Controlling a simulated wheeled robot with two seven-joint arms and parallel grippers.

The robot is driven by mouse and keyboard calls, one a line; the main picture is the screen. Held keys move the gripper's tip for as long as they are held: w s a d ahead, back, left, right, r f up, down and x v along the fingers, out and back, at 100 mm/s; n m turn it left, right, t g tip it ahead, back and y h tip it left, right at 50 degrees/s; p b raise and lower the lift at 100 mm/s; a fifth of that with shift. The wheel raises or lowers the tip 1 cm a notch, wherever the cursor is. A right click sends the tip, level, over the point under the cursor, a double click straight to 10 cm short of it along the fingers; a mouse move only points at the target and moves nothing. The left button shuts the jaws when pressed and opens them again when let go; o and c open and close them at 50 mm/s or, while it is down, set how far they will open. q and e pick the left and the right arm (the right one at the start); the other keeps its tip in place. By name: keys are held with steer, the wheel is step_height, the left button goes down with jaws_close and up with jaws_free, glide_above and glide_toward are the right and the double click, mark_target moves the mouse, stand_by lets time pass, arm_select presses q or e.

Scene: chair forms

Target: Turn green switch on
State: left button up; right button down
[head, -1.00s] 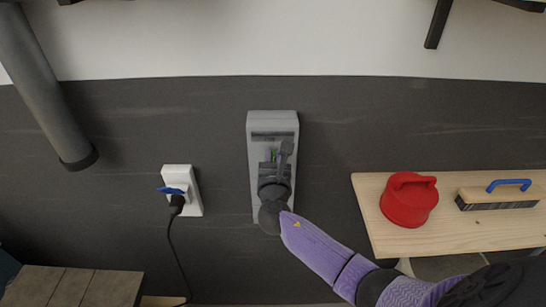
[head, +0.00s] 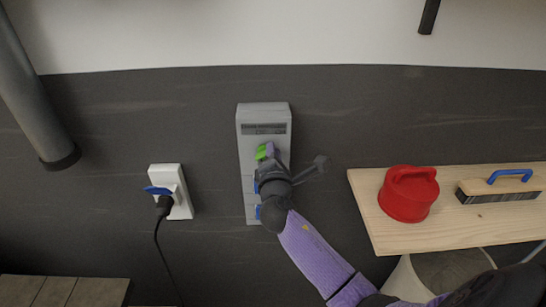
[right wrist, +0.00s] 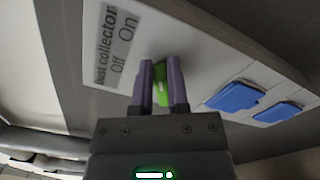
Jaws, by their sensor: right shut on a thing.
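The green switch (head: 261,152) is on a grey box (head: 245,165) fixed to the dark wall. In the right wrist view the green switch (right wrist: 161,90) is between the two purple fingers of my right gripper (right wrist: 161,82), which are closed on it. My right gripper (head: 268,150) covers much of the box's lower part in the head view. A label (right wrist: 118,42) beside the switch reads "Dust collector", "Off" and "On". I cannot tell which position the switch is in. My left gripper is not in view.
Two blue socket covers (right wrist: 232,97) are on the same box. A white outlet (head: 182,205) with a black plug and cable is to the left. A wooden shelf (head: 385,235) at right holds a red lidded container (head: 408,194) and a brush (head: 500,190). A grey pipe (head: 35,105) hangs at left.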

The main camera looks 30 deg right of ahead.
steer(key=shift+s+f+m+b, duration=0.1)
steer(key=shift+f+m+b, duration=0.3)
steer(key=shift+m, duration=0.55)
steer(key=shift+w+f+m+b, duration=0.1)
steer(key=shift+f+m+b, duration=0.1)
steer(key=shift+m+b, duration=0.6)
steer(key=shift+s+f+m+b, duration=0.1)
steer(key=shift+f+m+b, duration=0.15)
steer(key=shift+m, duration=1.2)
